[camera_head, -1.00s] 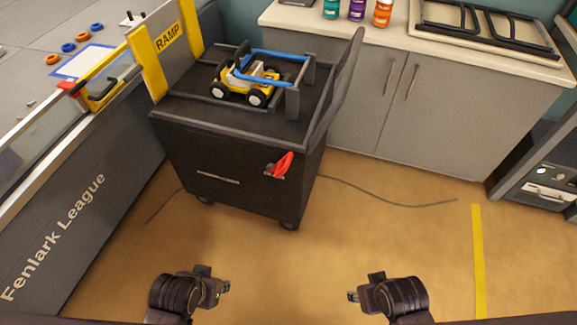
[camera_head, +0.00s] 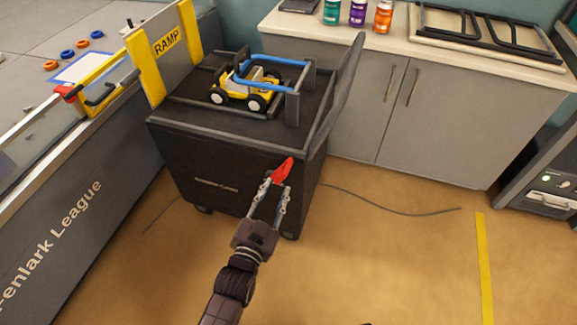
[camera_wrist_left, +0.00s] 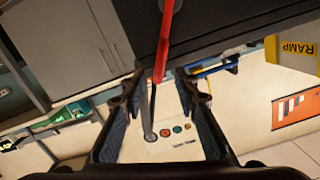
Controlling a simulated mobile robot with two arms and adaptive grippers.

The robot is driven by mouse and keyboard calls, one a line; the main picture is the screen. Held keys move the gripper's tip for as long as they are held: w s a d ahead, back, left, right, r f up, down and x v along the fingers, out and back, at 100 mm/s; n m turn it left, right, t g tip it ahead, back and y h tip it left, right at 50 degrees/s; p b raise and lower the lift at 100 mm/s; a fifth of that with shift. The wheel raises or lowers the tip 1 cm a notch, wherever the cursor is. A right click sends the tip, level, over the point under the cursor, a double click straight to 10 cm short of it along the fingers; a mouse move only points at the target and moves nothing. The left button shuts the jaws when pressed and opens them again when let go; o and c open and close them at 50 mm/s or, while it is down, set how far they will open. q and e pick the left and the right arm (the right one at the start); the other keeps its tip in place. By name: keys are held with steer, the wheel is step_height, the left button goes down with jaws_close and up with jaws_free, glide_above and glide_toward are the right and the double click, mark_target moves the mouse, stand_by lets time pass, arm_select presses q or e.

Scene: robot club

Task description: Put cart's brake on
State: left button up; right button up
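The dark cart (camera_head: 225,175) stands beside the arena wall, with a red brake lever (camera_head: 283,171) at the upper right of its near face. The lever slants up to the right. My left gripper (camera_head: 276,187) is at the lever, fingers apart. In the left wrist view the red lever (camera_wrist_left: 164,45) runs between the open fingertips (camera_wrist_left: 158,88), with gaps visible on both sides, so no grip shows. The lever's lower end is partly hidden by the fingers in the head view. My right gripper is out of view.
A toy buggy (camera_head: 245,90) with a blue bar sits on the cart top. The arena wall (camera_head: 75,205) is at left and a grey cabinet (camera_head: 430,120) behind at right. A cable (camera_head: 390,208) lies on the floor.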

mark_target(286, 173)
arm_select(q)
steer(key=shift+w+d+r+t, duration=0.25)
steer(key=shift+d+r+t, duration=0.3)
steer(key=shift+d, duration=0.1)
steer(key=shift+w+d+r+h, duration=0.1)
steer(key=shift+w+d+h, duration=0.05)
steer(key=shift+w+h, duration=0.2)
steer(key=b+x, duration=0.1)
steer(key=x, duration=0.6)
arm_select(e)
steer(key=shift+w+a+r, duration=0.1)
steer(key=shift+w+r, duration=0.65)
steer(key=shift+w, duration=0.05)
arm_select(q)
steer(key=shift+c, duration=0.3)
jaws_close()
